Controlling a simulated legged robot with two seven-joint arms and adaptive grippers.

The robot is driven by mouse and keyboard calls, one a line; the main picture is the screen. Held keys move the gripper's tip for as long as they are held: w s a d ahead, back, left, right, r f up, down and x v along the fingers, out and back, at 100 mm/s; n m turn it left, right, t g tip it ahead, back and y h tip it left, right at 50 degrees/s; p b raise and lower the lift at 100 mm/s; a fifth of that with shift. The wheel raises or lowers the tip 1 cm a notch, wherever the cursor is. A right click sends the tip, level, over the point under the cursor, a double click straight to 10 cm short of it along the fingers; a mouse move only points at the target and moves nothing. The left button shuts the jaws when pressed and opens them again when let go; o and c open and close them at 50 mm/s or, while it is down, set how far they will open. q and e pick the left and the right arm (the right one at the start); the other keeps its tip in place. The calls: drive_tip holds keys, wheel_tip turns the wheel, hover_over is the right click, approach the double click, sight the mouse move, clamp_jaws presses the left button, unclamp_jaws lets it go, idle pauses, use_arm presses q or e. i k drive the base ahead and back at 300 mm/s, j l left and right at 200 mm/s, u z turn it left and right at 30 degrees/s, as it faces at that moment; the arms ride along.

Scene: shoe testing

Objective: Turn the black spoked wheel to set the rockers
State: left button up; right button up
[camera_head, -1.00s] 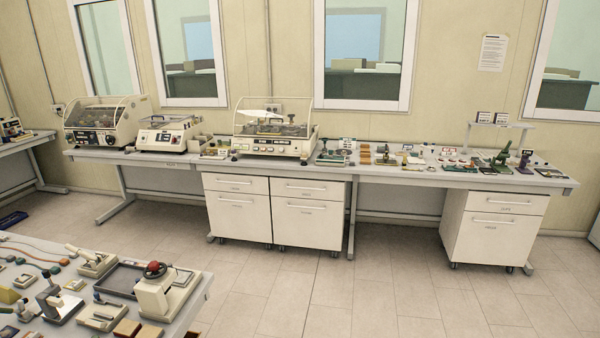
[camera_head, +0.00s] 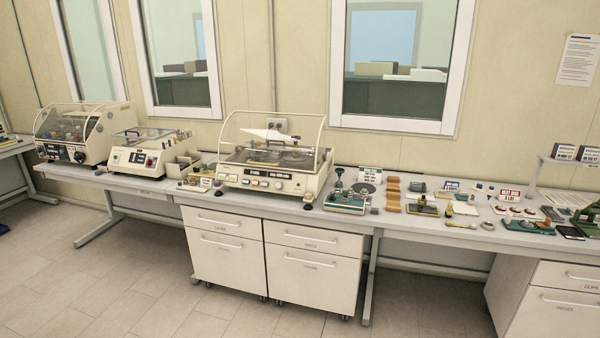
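I cannot make out a black spoked wheel at this distance. A cream bench machine (camera_head: 262,180) with a clear raised hood stands on the long grey bench. It has a row of coloured buttons on its front and dark parts on its bed, too small to tell apart. A green-based device (camera_head: 346,202) with dark upright parts sits just right of it. A hooded cream machine (camera_head: 78,136) and a lower cream machine (camera_head: 140,157) stand farther left. Neither of my grippers is in view.
The long bench (camera_head: 440,232) carries several small tools and samples on its right. White drawer cabinets (camera_head: 222,255) stand under it, with another cabinet (camera_head: 560,300) at the right. The tiled floor (camera_head: 110,270) in front is clear. Windows and a wall notice (camera_head: 577,60) are behind.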

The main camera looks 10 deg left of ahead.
sight(78, 158)
drive_tip(key=i+j+u, duration=0.2)
drive_tip(key=i+u, duration=0.2)
drive_tip(key=i, duration=0.15)
drive_tip(key=i+u, duration=0.4)
drive_tip(key=i, duration=0.15)
drive_tip(key=i+l+u, duration=0.2)
drive_tip(key=i+u, duration=0.15)
drive_tip(key=i, duration=0.2)
drive_tip(key=i+l+u, duration=0.4)
drive_tip(key=i+j+u, duration=0.4)
drive_tip(key=i, duration=0.25)
drive_tip(key=i+u, duration=0.45)
drive_tip(key=i, duration=0.25)
drive_tip(key=i+l+u, duration=0.15)
drive_tip(key=i+u, duration=0.25)
drive_tip(key=i, duration=0.25)
